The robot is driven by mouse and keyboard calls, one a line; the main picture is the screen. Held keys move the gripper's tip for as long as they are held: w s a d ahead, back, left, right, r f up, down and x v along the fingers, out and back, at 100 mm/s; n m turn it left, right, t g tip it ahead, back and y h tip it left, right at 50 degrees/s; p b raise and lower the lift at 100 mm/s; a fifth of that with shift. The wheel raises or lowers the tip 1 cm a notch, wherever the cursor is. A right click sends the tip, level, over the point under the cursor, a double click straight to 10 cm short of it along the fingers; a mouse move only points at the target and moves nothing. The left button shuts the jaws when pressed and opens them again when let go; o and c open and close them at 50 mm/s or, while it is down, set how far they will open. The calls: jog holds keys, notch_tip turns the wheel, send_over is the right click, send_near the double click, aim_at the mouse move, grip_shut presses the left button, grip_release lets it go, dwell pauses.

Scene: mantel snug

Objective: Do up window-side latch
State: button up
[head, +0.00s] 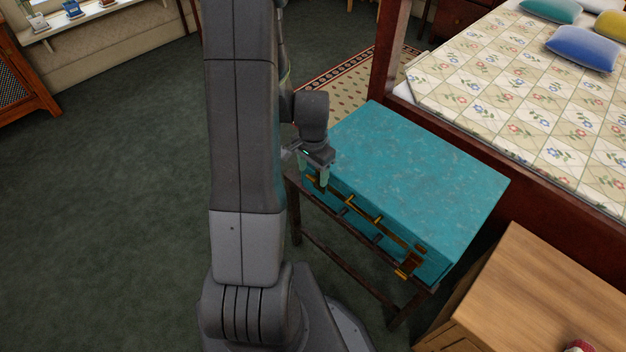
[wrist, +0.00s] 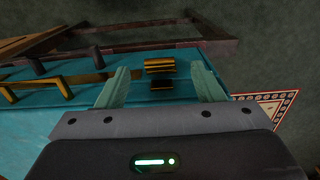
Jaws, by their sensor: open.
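A teal suitcase (head: 420,180) lies flat and closed on a dark wooden stand, its brass-fitted front side facing my arm. The window-side latch (wrist: 160,66) is at the suitcase end nearer the window; it shows as a brass piece with a darker part beside it. I cannot tell whether the two parts are joined. My gripper (head: 317,176) is open at that end, its two green fingertips (wrist: 158,82) on either side of the latch in the wrist view, with nothing gripped. The other latch (head: 408,266) is at the far right end. A brass handle (wrist: 30,90) lies between them.
The dark stand (head: 340,262) holds the suitcase. A wooden cabinet (head: 545,300) stands close at lower right. A bed (head: 530,100) with a patterned quilt is behind the suitcase. The dark green carpet (head: 110,200) on the left is clear. A window sill (head: 65,25) is at upper left.

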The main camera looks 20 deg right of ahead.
aim_at(313, 177)
jog(key=shift+f, duration=1.8)
grip_shut()
jog(key=shift+d+r+y+p, duration=0.2)
jog(key=shift+r+y+p, duration=0.1)
jog(key=shift+p, duration=0.15)
jog(key=shift+w+d+f+y, duration=0.1)
jog(key=shift+w+f+y, duration=0.1)
jog(key=shift+y, duration=0.1)
grip_release()
notch_tip(313, 177, up, 14)
jog(key=d+p, duration=0.1)
jog(key=p, duration=0.1)
jog(key=shift+w+d+f, duration=0.15)
jog(key=shift+w, duration=0.05)
